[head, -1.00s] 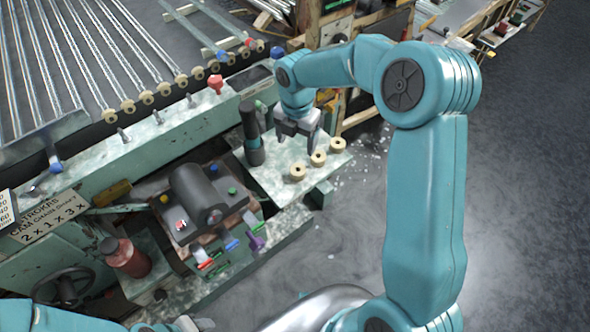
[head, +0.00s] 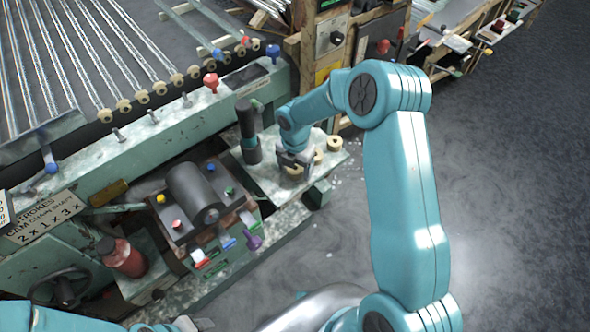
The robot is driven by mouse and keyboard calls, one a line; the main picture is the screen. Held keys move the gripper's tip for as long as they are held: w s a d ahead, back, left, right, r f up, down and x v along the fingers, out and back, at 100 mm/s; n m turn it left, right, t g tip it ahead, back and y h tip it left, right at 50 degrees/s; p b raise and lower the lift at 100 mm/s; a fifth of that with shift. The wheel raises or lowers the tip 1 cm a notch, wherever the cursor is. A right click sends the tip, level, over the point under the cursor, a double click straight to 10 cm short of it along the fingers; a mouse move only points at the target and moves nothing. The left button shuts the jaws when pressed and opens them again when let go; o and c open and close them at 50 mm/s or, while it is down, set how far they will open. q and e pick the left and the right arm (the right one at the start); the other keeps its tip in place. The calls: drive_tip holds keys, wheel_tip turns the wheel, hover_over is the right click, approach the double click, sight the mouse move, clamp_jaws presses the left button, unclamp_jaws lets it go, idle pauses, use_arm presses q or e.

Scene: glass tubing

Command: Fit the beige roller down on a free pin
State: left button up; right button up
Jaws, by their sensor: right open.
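Several beige rollers lie on the pale side shelf: the far one (head: 333,143) and the middle one (head: 318,156) stand clear, and the near one (head: 293,170) is partly hidden by my right gripper. My right gripper (head: 294,166) is open, pointing down, with its fingers at the near roller; I cannot tell if they touch it. Bare metal pins (head: 153,117) stand along the green machine rail, including one to the left (head: 119,135) and one to the right (head: 187,101). My left arm shows only at the bottom left edge.
A dark upright cylinder (head: 248,135) stands close left of my right gripper on the shelf (head: 270,178). Other beige rollers (head: 124,106) sit in a row along the glass tubes. Red (head: 211,81) and blue (head: 273,52) knobs stick up from the rail. A motor block (head: 193,193) is in front.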

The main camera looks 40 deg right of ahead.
drive_tip(key=shift+c, duration=0.2)
drive_tip(key=c, duration=1.1)
drive_tip(key=shift+r, duration=0.15)
